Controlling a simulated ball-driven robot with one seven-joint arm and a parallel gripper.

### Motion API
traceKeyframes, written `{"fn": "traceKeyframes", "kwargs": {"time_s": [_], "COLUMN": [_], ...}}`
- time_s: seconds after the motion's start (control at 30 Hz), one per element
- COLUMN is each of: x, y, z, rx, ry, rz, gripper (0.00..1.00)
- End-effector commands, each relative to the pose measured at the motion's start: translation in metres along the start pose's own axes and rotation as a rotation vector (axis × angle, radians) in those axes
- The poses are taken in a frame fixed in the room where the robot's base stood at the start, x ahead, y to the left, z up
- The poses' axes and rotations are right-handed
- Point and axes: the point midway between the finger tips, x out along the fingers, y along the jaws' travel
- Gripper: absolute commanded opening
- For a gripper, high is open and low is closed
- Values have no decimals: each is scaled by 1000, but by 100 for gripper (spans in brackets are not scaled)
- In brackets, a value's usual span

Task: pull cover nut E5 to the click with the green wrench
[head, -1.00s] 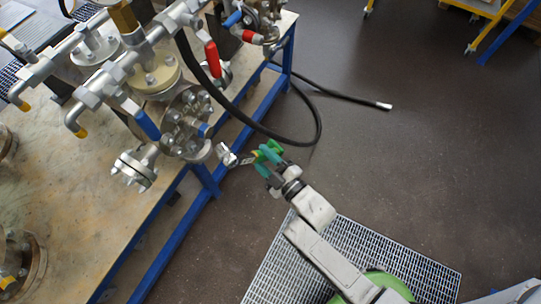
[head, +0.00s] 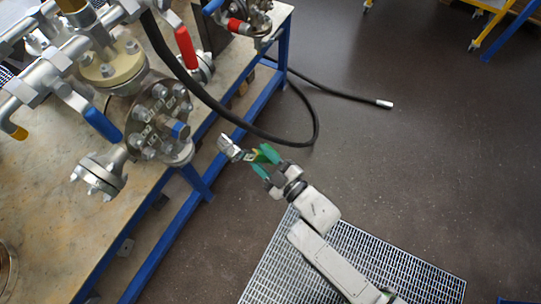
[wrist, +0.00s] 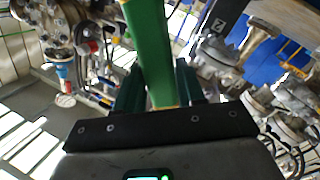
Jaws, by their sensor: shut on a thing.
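My gripper (head: 272,172) is shut on the green wrench (head: 266,154), which it holds by its green handle. The wrench's metal head (head: 229,147) points left, toward the vessel, and looks apart from it. In the wrist view the green handle (wrist: 147,50) rises between my two fingers. The vessel's round bolted cover (head: 160,119) faces the wrench, with several nuts around its rim and small labels. The labels are too small to read, so I cannot tell which nut is E5.
The vessel stands on a bench (head: 50,215) with a blue frame. A black hose (head: 240,122) hangs off the bench and runs over the floor behind the wrench. A flanged side port (head: 98,178) sticks out left of the cover. A floor grating (head: 375,262) lies beneath my arm.

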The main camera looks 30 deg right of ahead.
Motion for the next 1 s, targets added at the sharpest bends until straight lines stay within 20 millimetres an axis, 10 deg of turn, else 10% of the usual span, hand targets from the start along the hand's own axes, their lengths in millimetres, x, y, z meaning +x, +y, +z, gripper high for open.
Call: {"fn": "traceKeyframes", "kwargs": {"time_s": [0.53,1.0], "x": [33,46], "y": [-72,-89], "z": [-11,-22], "rx": [119,149], "ry": [126,146], "rz": [-223,-274], "gripper": [2,2]}}
